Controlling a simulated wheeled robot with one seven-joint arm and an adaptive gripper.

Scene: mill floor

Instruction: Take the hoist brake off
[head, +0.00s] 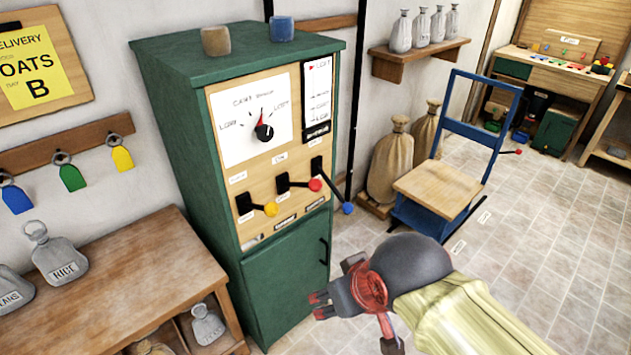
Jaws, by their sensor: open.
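A green cabinet (285,285) has a wooden control panel (290,165) on its front. Three black levers come out of slots in it: one with a yellow knob (271,209), one with a red knob (315,185) and one with a blue knob (348,208). The blue-knobbed lever is longest and slants down to the right. The small labels above them are too blurred to read, so I cannot tell which is the hoist brake. My gripper (322,304) is open and empty, in front of the cabinet and below the levers in the picture, apart from them.
A dial (264,131) with a red needle sits above the levers. A wooden bench (130,275) with grey weights stands at the left. A blue trolley (440,190) and sacks (390,168) stand to the right.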

